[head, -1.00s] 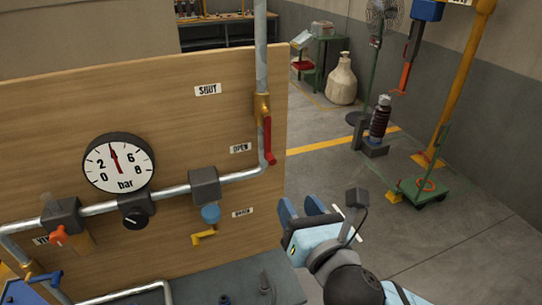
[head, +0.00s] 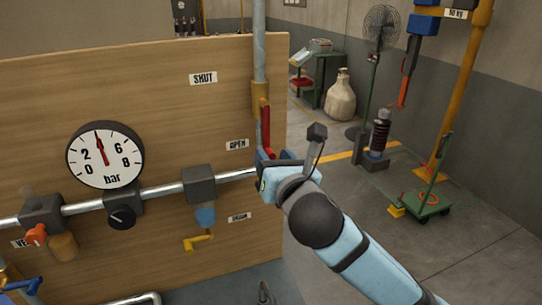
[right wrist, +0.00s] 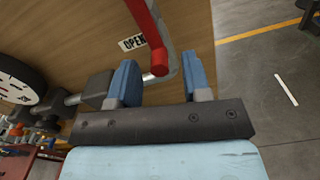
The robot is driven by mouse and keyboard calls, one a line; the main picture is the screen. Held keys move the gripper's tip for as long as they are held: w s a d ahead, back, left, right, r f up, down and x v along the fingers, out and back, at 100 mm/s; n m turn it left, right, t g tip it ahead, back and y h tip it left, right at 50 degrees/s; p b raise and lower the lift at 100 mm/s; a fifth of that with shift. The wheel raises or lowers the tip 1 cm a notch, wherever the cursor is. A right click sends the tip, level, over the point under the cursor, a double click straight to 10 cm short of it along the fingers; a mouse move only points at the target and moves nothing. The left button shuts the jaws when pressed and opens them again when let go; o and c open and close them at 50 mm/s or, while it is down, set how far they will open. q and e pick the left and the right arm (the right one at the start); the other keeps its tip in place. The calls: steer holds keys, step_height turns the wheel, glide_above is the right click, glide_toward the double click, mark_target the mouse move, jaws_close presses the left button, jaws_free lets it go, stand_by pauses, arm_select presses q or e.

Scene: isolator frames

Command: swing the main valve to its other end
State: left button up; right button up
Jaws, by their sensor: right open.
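The main valve's red lever (head: 265,128) hangs down along the vertical pipe from its brass body (head: 260,93), near the right edge of the wooden board. Its lower end is by the OPEN label (head: 237,145); the SHUT label (head: 203,79) is higher up. My right gripper (head: 278,157) is at the lever's lower end. In the right wrist view the red lever (right wrist: 150,40) comes down from the top, its end in front of the gap between the open blue fingers (right wrist: 162,80). I cannot tell whether they touch it. My left gripper is not in view.
A pressure gauge (head: 105,155) reads near 4 bar. Along the horizontal pipe are a black knob (head: 122,217), an orange handle (head: 37,234) and a yellow tap (head: 198,241). A fan, a green trolley (head: 428,203) and a yellow post stand on the floor to the right.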

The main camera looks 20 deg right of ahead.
steer(key=shift+w, duration=0.9)
steer(key=shift+a, duration=0.1)
jaws_close()
